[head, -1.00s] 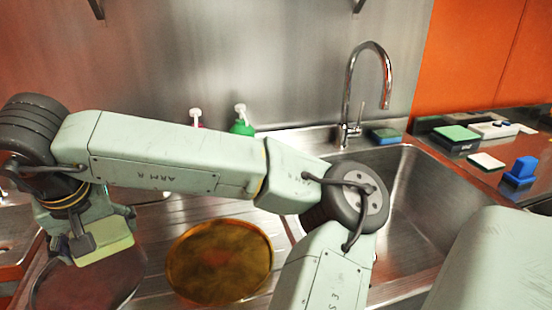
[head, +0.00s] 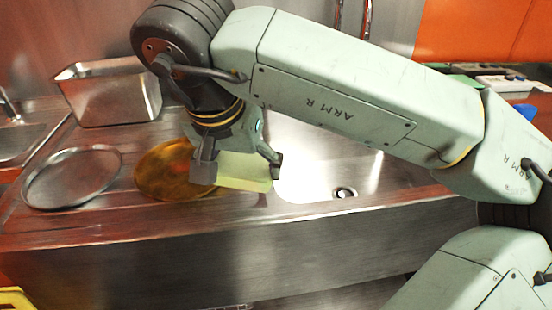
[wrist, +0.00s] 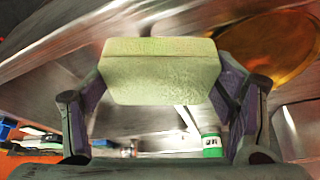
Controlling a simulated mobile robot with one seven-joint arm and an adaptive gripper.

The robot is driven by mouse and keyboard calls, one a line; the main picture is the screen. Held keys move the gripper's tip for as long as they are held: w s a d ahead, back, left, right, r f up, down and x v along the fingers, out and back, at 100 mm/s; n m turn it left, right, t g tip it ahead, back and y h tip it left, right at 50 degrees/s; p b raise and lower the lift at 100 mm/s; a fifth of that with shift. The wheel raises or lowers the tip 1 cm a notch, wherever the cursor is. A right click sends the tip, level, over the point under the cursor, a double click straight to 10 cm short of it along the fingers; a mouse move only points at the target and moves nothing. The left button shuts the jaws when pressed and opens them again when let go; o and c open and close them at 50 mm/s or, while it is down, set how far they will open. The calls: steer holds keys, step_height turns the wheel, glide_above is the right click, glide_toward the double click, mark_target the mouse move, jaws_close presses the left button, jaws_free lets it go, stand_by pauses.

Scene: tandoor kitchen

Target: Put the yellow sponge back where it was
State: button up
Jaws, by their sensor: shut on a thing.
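The pale yellow sponge (head: 243,172) is a flat block held in my gripper (head: 238,168), in the head view. One finger is on each side of it. It hangs in the air between the amber round plate (head: 160,175) and the sink basin (head: 315,165), overlapping the basin's left side in the picture. In the wrist view the sponge (wrist: 160,75) fills the space between the fingers of my gripper (wrist: 160,82). Its exact height above the counter cannot be told.
A steel round plate (head: 72,177) lies left of the amber plate. A steel rectangular container (head: 110,92) stands behind. A blue object (head: 526,111) and small items lie at the far right, partly behind my arm. The counter's front edge is clear.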

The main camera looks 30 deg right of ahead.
steer(key=shift+w+d, duration=0.25)
steer(key=shift+w, duration=0.05)
steer(key=w+d+p, duration=0.1)
steer(key=w+d, duration=0.1)
steer(key=w, duration=0.2)
steer(key=w+d+f+p, duration=0.1)
steer(key=w+d+p, duration=0.1)
steer(key=w, duration=0.2)
steer(key=w+d+p, duration=0.1)
steer(key=w+d, duration=0.1)
steer(key=w, duration=0.3)
steer(key=shift+w+f+p, duration=0.1)
steer(key=shift+f+p, duration=0.05)
steer(key=shift+p, duration=0.25)
steer(key=f, duration=0.1)
steer(key=f+p, duration=0.1)
steer(key=f, duration=0.1)
steer(key=shift+w+f, duration=0.1)
steer(key=shift+w, duration=0.15)
steer(key=shift+f, duration=0.25)
steer(key=shift+d+f+b, duration=0.1)
steer(key=shift+f+b, duration=0.2)
steer(key=shift+f, duration=0.15)
steer(key=shift+f, duration=0.1)
steer(key=o, duration=1)
